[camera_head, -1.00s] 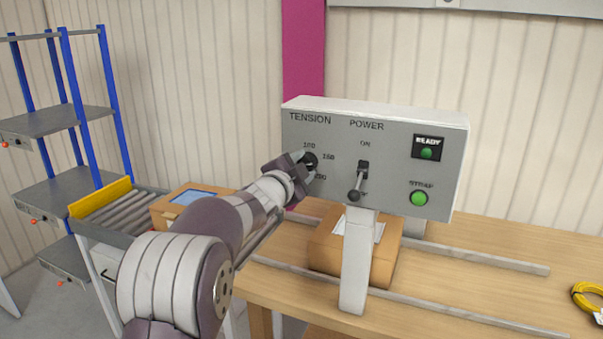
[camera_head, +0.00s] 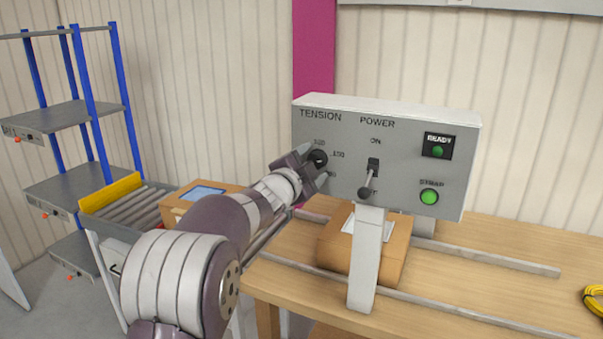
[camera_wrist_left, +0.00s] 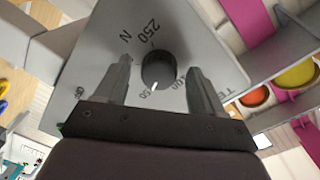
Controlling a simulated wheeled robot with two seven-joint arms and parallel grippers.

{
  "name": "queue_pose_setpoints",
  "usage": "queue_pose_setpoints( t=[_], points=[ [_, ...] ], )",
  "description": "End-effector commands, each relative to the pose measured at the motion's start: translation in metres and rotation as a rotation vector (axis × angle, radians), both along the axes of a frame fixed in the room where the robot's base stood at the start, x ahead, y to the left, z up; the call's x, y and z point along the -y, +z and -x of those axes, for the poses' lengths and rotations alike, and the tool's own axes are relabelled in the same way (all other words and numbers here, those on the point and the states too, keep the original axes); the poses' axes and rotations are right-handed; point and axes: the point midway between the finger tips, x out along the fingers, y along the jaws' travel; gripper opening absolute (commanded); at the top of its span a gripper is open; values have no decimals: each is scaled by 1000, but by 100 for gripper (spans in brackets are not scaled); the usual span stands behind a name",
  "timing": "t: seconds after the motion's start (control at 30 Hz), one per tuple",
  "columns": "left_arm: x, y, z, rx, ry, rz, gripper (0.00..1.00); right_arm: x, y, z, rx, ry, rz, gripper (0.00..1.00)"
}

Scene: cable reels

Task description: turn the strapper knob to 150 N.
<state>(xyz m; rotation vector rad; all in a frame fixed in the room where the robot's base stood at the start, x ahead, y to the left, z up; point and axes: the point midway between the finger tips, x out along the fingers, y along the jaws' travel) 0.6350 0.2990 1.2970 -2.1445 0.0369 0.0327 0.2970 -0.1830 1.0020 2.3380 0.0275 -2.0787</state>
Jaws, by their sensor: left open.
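The black tension knob (camera_head: 319,158) is on the grey strapper panel (camera_head: 400,175), under the word TENSION. In the left wrist view the knob (camera_wrist_left: 158,70) has a white mark pointing down toward a partly hidden label ending in 50. A 250 N label is above it in that view, and a partly hidden label is to its right. My left gripper (camera_head: 311,170) is at the knob. Its two fingers (camera_wrist_left: 162,85) are open on either side of the knob, with visible gaps. My right gripper is not in view.
The power lever (camera_head: 367,182) sticks out right of the knob. The panel also has a READY light (camera_head: 438,150) and a green STRAP button (camera_head: 429,197). A cardboard box (camera_head: 393,250) sits under the panel on the wooden table (camera_head: 480,270). Yellow cable (camera_head: 595,298) lies at the right edge.

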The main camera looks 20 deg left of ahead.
Motion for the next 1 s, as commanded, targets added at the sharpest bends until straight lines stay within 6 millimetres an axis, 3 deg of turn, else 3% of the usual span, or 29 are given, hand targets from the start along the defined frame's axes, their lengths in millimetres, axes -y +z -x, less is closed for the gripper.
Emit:
queue_pose_setpoints(
  t=[0.3, 0.5, 1.0],
  points=[
    [-1, 1, 77, 2, 2, -2, 69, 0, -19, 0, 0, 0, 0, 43],
    [-2, 3, 112, 0, 1, -1, 69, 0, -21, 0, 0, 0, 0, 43],
    [-1, 4, 119, -1, -1, -1, 69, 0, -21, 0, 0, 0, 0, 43]
  ],
)
